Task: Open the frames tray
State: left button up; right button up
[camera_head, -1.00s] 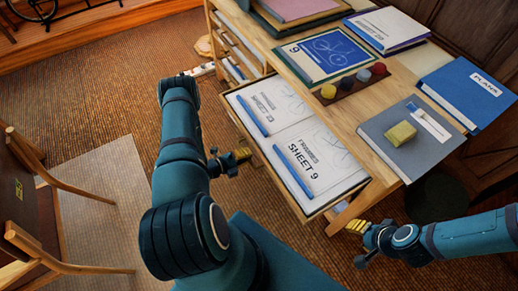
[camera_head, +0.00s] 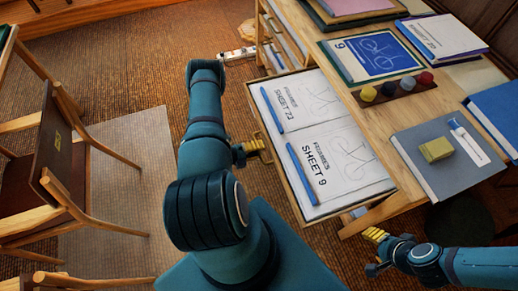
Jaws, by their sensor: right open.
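The frames tray (camera_head: 345,213) is a shallow wooden drawer, pulled well out from under the desk top. Two white sheets marked FRAMES lie in it, sheet 23 (camera_head: 288,87) and sheet 9 (camera_head: 335,188), each with a blue strip along its near side. My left gripper (camera_head: 257,148) is at the middle of the tray's front edge, its yellow fingers pointing at it. Whether it touches or grips a handle there is too small to tell. My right gripper (camera_head: 372,235) is open and empty, below the tray's near right corner, apart from it.
A chair (camera_head: 60,160) stands on a pale mat (camera_head: 105,215) at left.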

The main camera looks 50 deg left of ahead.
dwell(0.3)
pick_arm(q)
jog(key=v, duration=1.2)
jog(key=shift+f, duration=0.1)
dwell(0.3)
